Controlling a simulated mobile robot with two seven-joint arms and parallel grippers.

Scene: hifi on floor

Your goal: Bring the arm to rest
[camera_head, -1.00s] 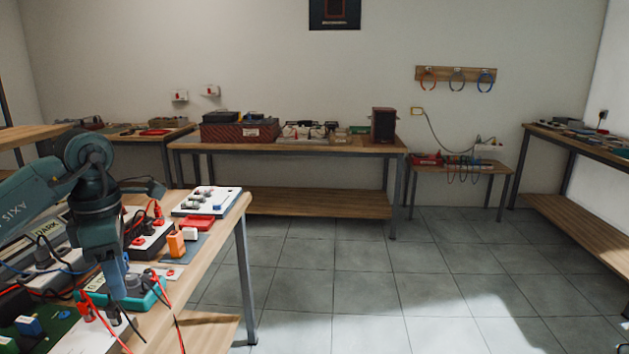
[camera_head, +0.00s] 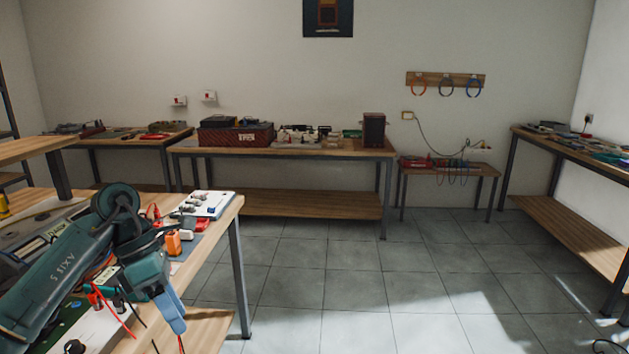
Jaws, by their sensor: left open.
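My left arm comes in from the lower left over the near workbench (camera_head: 216,232). Its elbow is bent and its forearm slants down to the right. My left gripper (camera_head: 174,322) is at the bench's right edge, pointing down, with its blue-grey fingers seen close together from the side. Nothing shows between the fingers. The arm hides much of the bench top behind it. My right gripper is not in this view.
Red and black leads (camera_head: 112,308), an orange block (camera_head: 174,242) and a white panel (camera_head: 208,204) lie on the near bench close to the arm. The tiled floor (camera_head: 350,290) to the right is clear. A long bench (camera_head: 290,152) stands against the back wall.

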